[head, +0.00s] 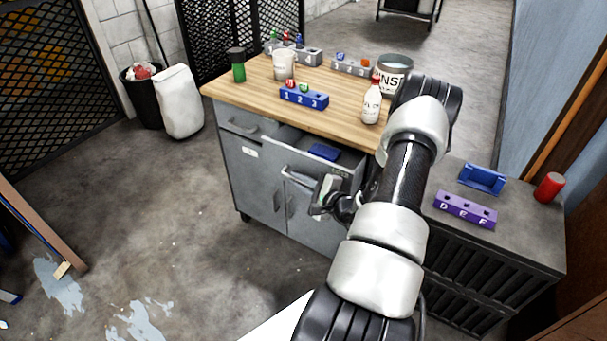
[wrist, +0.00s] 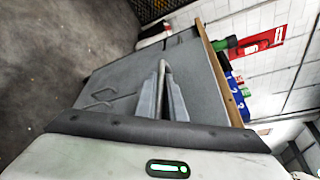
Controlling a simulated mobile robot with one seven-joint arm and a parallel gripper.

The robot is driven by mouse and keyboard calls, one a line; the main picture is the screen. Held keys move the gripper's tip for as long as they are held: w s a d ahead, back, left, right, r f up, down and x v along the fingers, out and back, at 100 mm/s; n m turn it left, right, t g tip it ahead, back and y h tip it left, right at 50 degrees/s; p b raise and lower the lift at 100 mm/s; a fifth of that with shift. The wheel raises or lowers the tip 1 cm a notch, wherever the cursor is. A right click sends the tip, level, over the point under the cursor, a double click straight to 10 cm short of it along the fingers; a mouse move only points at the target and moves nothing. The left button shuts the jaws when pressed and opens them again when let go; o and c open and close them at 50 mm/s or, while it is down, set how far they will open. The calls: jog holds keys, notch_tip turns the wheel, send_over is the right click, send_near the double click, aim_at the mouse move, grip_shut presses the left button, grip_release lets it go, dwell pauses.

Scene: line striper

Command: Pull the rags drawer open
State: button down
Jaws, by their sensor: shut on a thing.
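The rags drawer (head: 290,153) is the right one of two drawers below the wooden top of a grey cabinet. It stands partly open, and a folded blue cloth (head: 323,152) shows inside it. A label on its front is too small to read surely. Its bar handle (head: 298,177) runs along the front. My gripper (head: 322,193) is at the right part of this handle, in front of the drawer. In the wrist view, my gripper's fingers (wrist: 163,88) are closed around the handle bar (wrist: 163,68).
The left drawer (head: 243,127) is shut. The wooden top (head: 250,93) carries a blue numbered block (head: 304,96), a white bottle (head: 371,103), a tin (head: 394,72) and cups. A lower dark cabinet with a purple block (head: 465,209) stands right.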

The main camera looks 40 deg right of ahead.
jog(key=s+a, duration=0.4)
jog(key=a, duration=0.7)
jog(key=shift+s, duration=0.3)
jog(key=c, duration=2.1)
grip_release()
jog(key=shift+s, duration=0.1)
jog(key=p+v, duration=0.1)
jog(key=v, duration=1.6)
jog(key=shift+s+r, duration=0.1)
jog(key=shift+r, duration=0.05)
